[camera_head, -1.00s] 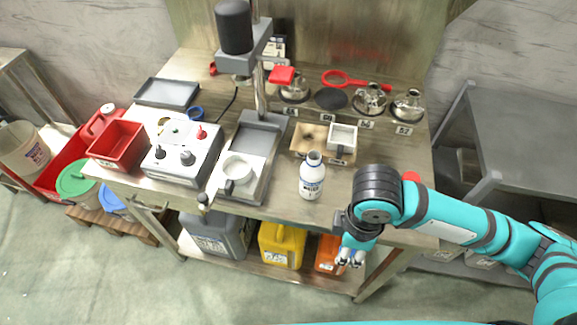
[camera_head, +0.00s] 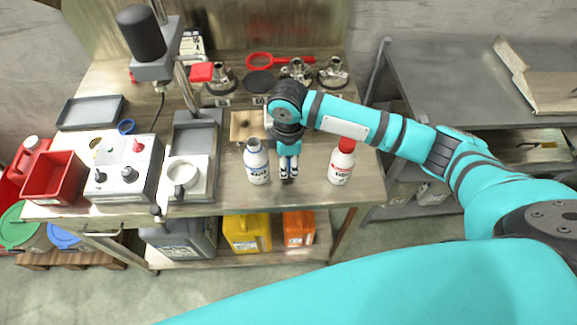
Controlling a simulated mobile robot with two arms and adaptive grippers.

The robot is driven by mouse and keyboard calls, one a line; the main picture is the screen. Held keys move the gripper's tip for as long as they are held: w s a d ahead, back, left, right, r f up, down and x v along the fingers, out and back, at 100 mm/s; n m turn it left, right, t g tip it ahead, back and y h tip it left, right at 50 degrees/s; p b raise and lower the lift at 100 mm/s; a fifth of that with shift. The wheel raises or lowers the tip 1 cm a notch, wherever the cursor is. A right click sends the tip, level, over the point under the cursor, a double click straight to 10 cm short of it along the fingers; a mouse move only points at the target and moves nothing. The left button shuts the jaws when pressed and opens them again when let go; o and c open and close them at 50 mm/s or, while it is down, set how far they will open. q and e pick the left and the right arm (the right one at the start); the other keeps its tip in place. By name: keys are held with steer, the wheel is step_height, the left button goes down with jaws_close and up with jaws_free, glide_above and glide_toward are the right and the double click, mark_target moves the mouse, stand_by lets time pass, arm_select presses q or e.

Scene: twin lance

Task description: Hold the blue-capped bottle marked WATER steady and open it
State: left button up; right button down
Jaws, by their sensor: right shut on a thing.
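The white bottle (camera_head: 257,166) stands upright near the front of the bench. Its label is too small to read, and its narrow top looks pale, with no blue cap visible on it. My right gripper (camera_head: 289,174) points down just right of this bottle, with a narrow gap between them. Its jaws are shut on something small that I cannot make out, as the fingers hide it. A second white bottle (camera_head: 340,166) with a red cap stands upright further right. My left gripper is not in view.
A grey and white control box (camera_head: 124,165), a red bin (camera_head: 55,178) and a grey stand with a white cup (camera_head: 182,172) are to the left. Metal fittings (camera_head: 297,70) and a red-handled ring (camera_head: 275,60) lie at the back. Bench space right of the red-capped bottle is clear.

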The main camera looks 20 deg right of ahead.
mark_target(289, 165)
steer(key=shift+f, duration=1.35)
steer(key=c, duration=0.9)
jaws_free()
steer(key=shift+s+f, duration=0.1)
steer(key=shift+f, duration=0.05)
steer(key=shift+c, duration=0.2)
step_height(289, 165, up, 12)
steer(key=b, duration=0.1)
steer(key=shift+r, duration=0.2)
